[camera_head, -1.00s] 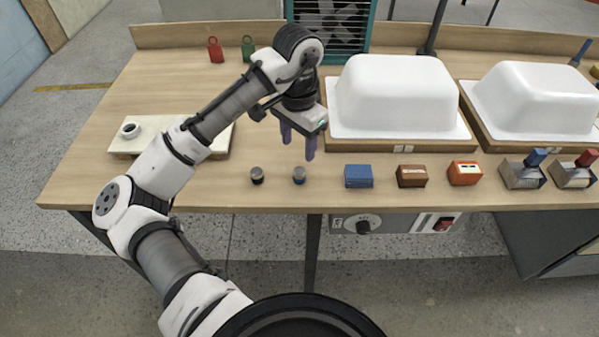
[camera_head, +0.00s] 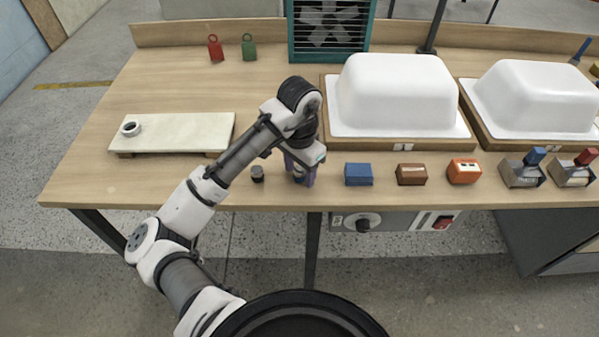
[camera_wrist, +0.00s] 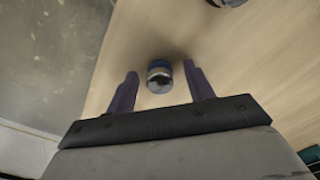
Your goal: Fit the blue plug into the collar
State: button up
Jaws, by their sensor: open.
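The blue plug (camera_wrist: 159,77) is a short dark cylinder with a blue band, upright near the table's front edge. In the wrist view it lies between the two purple fingers of my gripper (camera_wrist: 160,70), with a gap on each side. In the head view my gripper (camera_head: 303,181) is down over the plug and hides most of it. My gripper is open and holds nothing. The collar, a white ring (camera_head: 131,128), sits at the left end of a pale board (camera_head: 185,130) at the table's left.
A second dark plug (camera_head: 257,173) with a grey top stands just left of my gripper. A blue block (camera_head: 358,174), a brown block (camera_head: 411,174) and an orange box (camera_head: 464,171) stand to the right. A white tub shell (camera_head: 398,92) on a wooden base stands behind them.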

jog(key=c, duration=1)
jog(key=shift+r, duration=0.15)
